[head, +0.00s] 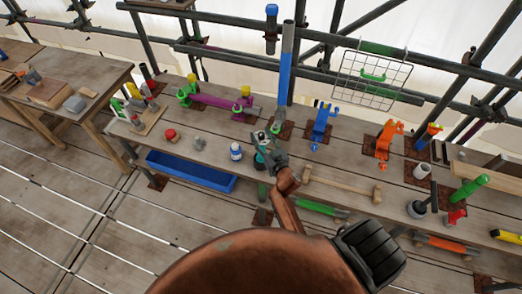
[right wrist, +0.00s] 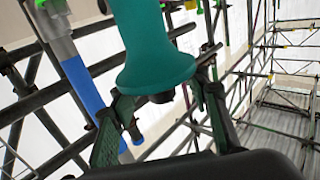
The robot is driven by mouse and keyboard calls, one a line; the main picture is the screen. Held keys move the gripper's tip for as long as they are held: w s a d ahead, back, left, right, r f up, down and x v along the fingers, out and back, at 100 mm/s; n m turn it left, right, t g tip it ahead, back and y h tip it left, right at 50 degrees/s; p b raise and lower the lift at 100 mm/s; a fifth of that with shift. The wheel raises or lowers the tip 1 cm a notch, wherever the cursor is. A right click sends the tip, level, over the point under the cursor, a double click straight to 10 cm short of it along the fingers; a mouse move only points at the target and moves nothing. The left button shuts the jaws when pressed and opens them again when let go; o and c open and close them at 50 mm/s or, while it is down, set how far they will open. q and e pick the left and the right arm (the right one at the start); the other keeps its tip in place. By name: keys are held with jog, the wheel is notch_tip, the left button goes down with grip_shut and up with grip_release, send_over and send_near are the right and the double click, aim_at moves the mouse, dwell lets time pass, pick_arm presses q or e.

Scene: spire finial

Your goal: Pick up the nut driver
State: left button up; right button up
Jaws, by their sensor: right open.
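A teal, flared handle, which looks like the nut driver (right wrist: 152,50), fills the upper middle of the right wrist view. A small teal part of it shows at the workbench (head: 215,160) in the head view (head: 258,158), mostly hidden by my gripper. My right gripper (head: 268,150) is over the bench at the handle. In the right wrist view its two green fingers (right wrist: 160,112) stand apart, with the flared end of the handle near the gap. I cannot tell if they touch it. My left gripper is not in view.
A blue upright post (head: 285,75) rises behind. A blue trough (head: 190,172) is at the front left. Scaffold tubes and a wire rack (head: 372,75) are behind.

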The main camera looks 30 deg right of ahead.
jog(key=shift+s, duration=0.1)
jog(key=shift+c, duration=0.2)
grip_shut()
dwell(0.5)
jog(key=shift+r, duration=0.2)
